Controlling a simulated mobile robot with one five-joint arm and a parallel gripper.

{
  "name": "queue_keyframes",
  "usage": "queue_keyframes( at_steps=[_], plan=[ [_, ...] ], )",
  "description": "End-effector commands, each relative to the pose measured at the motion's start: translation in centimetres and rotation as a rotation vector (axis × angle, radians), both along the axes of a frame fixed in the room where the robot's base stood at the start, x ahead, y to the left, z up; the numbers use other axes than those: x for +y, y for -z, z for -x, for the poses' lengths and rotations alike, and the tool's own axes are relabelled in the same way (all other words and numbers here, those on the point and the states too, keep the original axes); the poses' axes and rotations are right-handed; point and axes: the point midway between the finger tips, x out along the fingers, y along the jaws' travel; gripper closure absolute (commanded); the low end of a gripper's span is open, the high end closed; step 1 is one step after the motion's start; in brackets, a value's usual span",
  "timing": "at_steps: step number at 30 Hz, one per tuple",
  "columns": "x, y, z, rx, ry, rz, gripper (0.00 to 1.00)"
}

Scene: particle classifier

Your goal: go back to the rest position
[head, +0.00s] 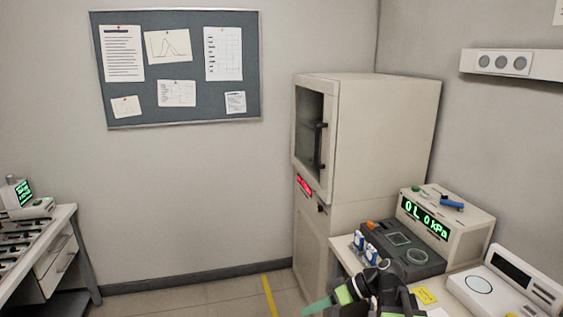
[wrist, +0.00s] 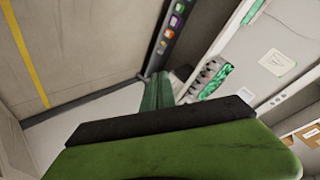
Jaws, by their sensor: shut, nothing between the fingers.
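My gripper (head: 318,306) shows at the bottom of the head view, in front of the bench at the right, with its green fingers pointing left. It is shut and empty. In the wrist view the closed green fingers (wrist: 157,92) stick out beyond the black and green gripper body, with nothing between them. Part of my arm is cut off by the bottom edge of the head view.
A tall beige cabinet (head: 380,140) stands in the corner. On the right bench are a unit reading kPa (head: 447,225), a dark tray (head: 425,262) and a white balance (head: 510,285). Another bench (head: 62,222) stands at left. Floor shows between (head: 190,300).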

Motion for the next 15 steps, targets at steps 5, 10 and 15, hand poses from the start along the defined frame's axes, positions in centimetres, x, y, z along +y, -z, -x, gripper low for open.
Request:
queue_keyframes(
  at_steps=[5, 10, 15],
  plan=[
    [4.4, 5.1, 3.1, 0.182, 0.005, 0.357, 1.0],
    [-0.3, 8.6, 3.6, 0.293, 0.228, 0.693, 1.0],
    [-6.5, 9.5, 3.1, 0.358, 0.533, 0.912, 1.0]
  ],
)
